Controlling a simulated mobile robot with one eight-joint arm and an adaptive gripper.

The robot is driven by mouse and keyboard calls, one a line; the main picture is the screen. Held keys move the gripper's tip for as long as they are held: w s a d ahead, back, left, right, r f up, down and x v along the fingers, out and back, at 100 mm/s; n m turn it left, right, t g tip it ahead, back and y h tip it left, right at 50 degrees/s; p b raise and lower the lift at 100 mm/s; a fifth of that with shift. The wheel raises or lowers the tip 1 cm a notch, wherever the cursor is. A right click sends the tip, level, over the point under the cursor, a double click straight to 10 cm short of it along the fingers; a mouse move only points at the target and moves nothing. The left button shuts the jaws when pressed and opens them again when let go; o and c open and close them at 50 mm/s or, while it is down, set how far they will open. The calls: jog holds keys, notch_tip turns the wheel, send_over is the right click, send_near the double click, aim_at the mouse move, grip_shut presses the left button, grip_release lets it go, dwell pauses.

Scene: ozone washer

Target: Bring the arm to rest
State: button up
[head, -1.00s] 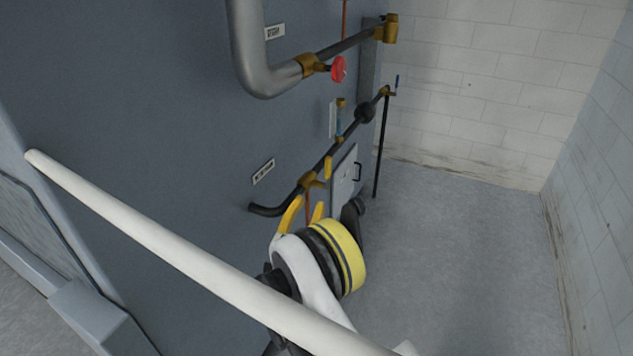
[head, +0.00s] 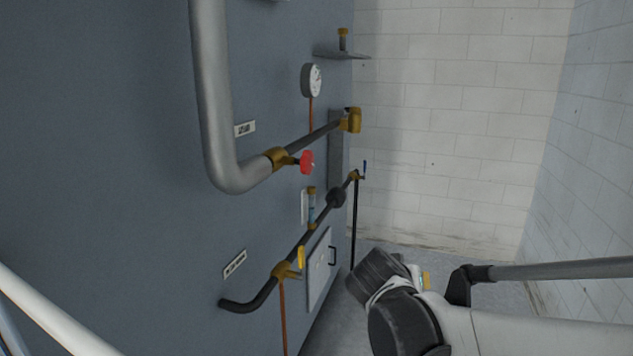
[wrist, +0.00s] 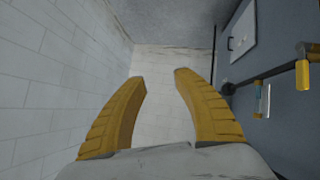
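In the wrist view, my gripper (wrist: 159,78) has its two yellow fingers apart, with nothing between them. The white tiled wall shows beyond the gap. In the head view, my arm reaches in from the lower right. The dark wrist joints are in front of the floor, to the right of the machine. Only a small yellow part shows behind them, and the fingers are mostly hidden there. My gripper appears clear of the pipes and the wall.
A blue-grey machine panel (head: 130,130) fills the left. It carries a thick grey pipe (head: 212,100), a red valve knob (head: 307,161), a gauge (head: 312,80), a yellow-handled valve (head: 299,259) and a small white hatch (head: 319,268). White tiled walls (head: 450,120) stand behind and right.

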jog(key=s+f+n+g+y, duration=0.2)
jog(key=s+y, duration=0.4)
jog(key=s, duration=1.6)
jog(key=shift+s+a+f, duration=0.35)
jog(key=shift+s+f, duration=0.05)
jog(key=shift+f, duration=0.3)
